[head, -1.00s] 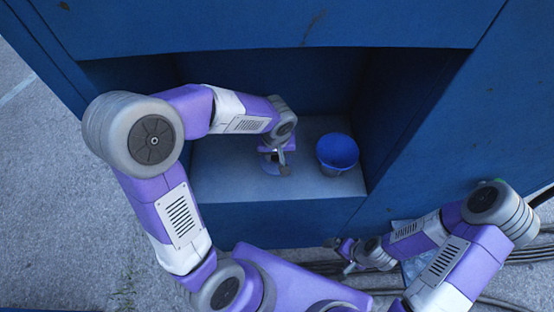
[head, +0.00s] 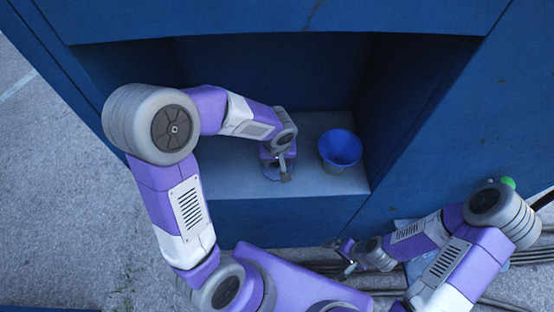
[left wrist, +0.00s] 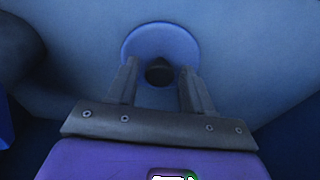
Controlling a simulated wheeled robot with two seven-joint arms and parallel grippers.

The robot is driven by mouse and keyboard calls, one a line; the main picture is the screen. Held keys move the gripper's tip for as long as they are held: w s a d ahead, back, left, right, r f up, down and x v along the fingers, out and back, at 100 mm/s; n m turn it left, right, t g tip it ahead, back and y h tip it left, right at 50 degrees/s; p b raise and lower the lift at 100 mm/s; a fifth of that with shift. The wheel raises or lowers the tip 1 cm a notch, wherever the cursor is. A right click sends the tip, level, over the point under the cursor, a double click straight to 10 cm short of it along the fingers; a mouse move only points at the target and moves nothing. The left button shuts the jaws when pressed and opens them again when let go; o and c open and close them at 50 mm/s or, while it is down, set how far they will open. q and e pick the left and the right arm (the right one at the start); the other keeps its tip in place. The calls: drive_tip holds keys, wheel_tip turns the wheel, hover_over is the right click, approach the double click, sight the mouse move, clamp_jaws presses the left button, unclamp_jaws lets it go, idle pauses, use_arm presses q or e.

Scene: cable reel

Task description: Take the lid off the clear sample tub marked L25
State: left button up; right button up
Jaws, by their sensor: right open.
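A clear tub (head: 270,174) stands on the shelf of the blue recess, mostly hidden by my left gripper; no marking is readable. In the left wrist view a round, pale blue lid (left wrist: 137,42) with a dark knob (left wrist: 159,71) shows just beyond the fingertips. My left gripper (head: 285,170) is over the tub. In the left wrist view its fingers (left wrist: 160,82) are open, one on each side of the knob, with gaps visible. My right gripper (head: 343,266) is open and empty, low outside the recess at the right.
A blue bowl-shaped top on a grey pot (head: 340,150) stands right of the tub on the grey shelf (head: 308,183). The recess walls (head: 395,110) close in at both sides and above. Several cables (head: 520,258) lie on the ground at the right.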

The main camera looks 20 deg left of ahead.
sight(277, 172)
use_arm(q)
drive_tip(key=shift+o, duration=0.2)
drive_tip(key=shift+r, duration=0.1)
drive_tip(key=shift+r, duration=0.15)
wheel_tip(277, 172, up, 12)
drive_tip(key=s+p, duration=0.1)
drive_tip(key=p, duration=0.3)
drive_tip(key=shift+s+d, duration=0.3)
drive_tip(key=shift+d, duration=0.1)
